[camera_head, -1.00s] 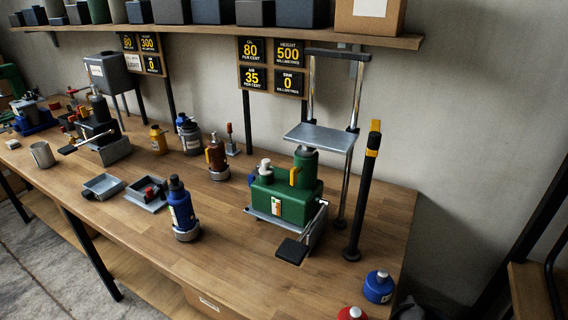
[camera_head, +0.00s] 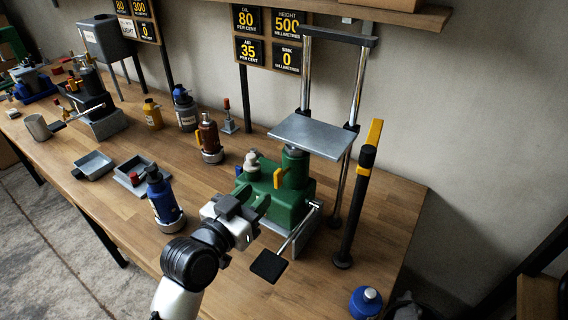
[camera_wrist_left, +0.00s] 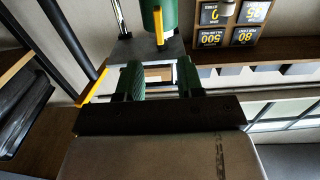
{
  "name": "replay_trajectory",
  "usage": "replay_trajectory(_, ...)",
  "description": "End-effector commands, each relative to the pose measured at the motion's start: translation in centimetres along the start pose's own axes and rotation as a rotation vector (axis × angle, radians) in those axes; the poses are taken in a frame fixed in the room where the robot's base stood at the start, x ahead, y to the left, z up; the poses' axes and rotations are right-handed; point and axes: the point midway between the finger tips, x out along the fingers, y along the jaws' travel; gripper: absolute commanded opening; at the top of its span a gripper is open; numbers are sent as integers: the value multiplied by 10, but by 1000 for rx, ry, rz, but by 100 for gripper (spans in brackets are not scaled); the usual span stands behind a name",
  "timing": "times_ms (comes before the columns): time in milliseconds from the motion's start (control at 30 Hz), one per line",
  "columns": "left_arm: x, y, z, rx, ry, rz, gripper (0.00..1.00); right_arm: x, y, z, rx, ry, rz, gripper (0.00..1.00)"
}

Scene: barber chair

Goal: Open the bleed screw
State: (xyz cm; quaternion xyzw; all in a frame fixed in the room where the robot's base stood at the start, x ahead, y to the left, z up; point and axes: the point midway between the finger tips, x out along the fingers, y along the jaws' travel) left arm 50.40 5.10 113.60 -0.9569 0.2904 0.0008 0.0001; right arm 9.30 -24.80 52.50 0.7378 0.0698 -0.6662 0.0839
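A green hydraulic pump unit (camera_head: 296,202) stands at the right part of the bench, with a green cylinder (camera_head: 294,170) under a grey plate. A yellow lever (camera_head: 279,178) sits on this cylinder and also shows in the wrist view (camera_wrist_left: 158,25). I cannot tell for sure which part is the bleed screw. My left gripper (camera_head: 253,201) is at the front left of the green unit and hides part of it. In the wrist view the fingers of my left gripper (camera_wrist_left: 160,80) are apart with nothing held; the lever appears beyond them. My right gripper is not in view.
A lift frame with a grey plate (camera_head: 312,136) rises behind the unit. A black post with a yellow top (camera_head: 357,200) stands right of it. A pedal (camera_head: 269,265) juts out in front. A blue bottle (camera_head: 161,196) stands left of my gripper. Bench room is free at front right.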

Motion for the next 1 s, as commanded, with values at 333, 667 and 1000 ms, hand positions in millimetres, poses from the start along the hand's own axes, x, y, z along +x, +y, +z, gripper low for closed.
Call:
replay_trajectory(333,66,0,-3,-2,-2,0,37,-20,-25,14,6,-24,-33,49)
replay_trajectory(667,93,0,0,0,-1,-1,37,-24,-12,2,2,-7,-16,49)
replay_trajectory(1000,93,0,1,0,-2,-1,23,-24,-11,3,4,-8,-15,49)
